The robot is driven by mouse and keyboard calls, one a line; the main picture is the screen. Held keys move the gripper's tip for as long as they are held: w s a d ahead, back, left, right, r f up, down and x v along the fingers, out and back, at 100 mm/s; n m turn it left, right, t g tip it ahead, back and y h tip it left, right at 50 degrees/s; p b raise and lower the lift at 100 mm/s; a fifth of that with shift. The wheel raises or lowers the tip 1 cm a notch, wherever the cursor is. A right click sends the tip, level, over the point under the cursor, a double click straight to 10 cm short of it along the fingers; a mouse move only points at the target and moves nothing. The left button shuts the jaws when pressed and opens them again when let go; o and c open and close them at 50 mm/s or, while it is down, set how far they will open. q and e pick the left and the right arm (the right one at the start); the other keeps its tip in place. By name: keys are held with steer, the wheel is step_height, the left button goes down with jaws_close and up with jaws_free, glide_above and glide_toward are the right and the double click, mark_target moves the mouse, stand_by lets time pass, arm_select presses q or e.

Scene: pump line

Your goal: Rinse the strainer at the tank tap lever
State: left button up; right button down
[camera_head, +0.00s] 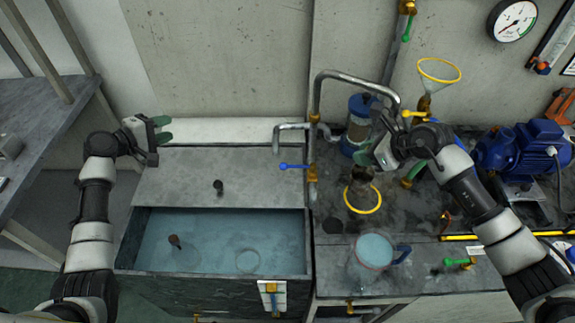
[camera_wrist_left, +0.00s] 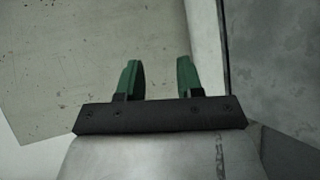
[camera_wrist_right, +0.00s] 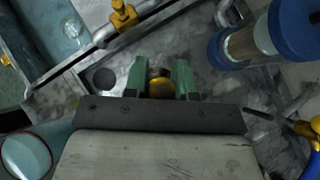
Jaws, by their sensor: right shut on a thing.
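The strainer (camera_head: 362,198) appears as a dark body with a yellow ring below it, over the counter right of the tank. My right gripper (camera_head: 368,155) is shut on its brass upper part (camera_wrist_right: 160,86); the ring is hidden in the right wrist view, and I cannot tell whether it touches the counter. A tap with a blue lever (camera_head: 290,166) stands at the tank's right edge, left of the strainer. The water-filled tank (camera_head: 126,240) is half covered by a grey lid. My left gripper (camera_head: 160,132) is open and empty behind the lid's left end.
A clear jug (camera_head: 372,252) with a blue handle stands at the counter's front. A blue-capped filter (camera_head: 359,122) stands behind the strainer. A yellow-rimmed funnel (camera_head: 438,72) and blue pump (camera_head: 520,150) are to the right. A bent pipe (camera_head: 345,75) arches overhead.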

arm_select(q)
steer(key=s+d+f+m+g+h, duration=0.1)
steer(key=s+d+f+g+h, duration=0.15)
steer(key=d, duration=0.45)
steer(key=s+d+f+g+h, duration=0.1)
steer(key=s+d+h, duration=0.15)
steer(key=d, duration=0.35)
steer(key=g+h, duration=0.2)
steer(key=g, duration=0.1)
glide_toward(288, 167)
steer(key=shift+m, duration=0.3)
steer(key=x, duration=1)
steer(key=shift+w+f, duration=0.15)
steer(key=shift+w, duration=0.1)
jaws_close()
